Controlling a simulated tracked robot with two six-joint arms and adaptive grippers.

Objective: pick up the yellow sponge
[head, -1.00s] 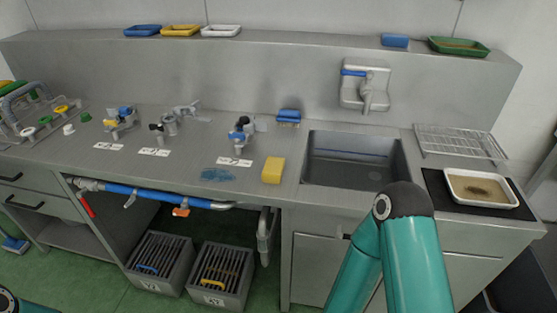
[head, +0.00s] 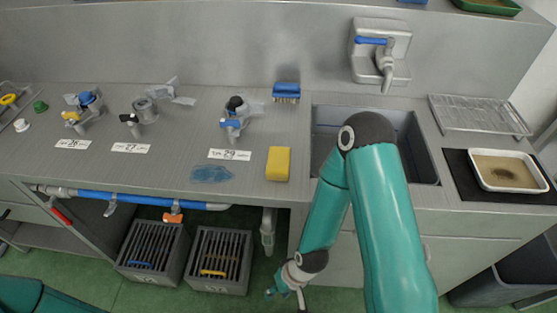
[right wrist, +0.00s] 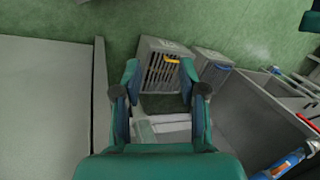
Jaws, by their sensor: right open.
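The yellow sponge (head: 278,164) lies on the grey counter in the head view, left of the sink and right of a blue smear. My right gripper (head: 286,294) is in front of the counter, below its edge and well below the sponge, apart from it. In the right wrist view the right gripper (right wrist: 160,92) is open with nothing between its fingers. It points down toward the floor and the slatted bins, and the sponge does not show there. My left gripper is out of view; only a teal part of my left arm shows at the lower left.
The counter (head: 140,181) carries labelled valves and a blue brush (head: 286,92). A sink (head: 424,160) is to the right, partly behind my right arm. A white tray (head: 509,188) sits farther right. Slatted bins (head: 217,262) stand below. A blue pipe (head: 138,200) runs under the counter edge.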

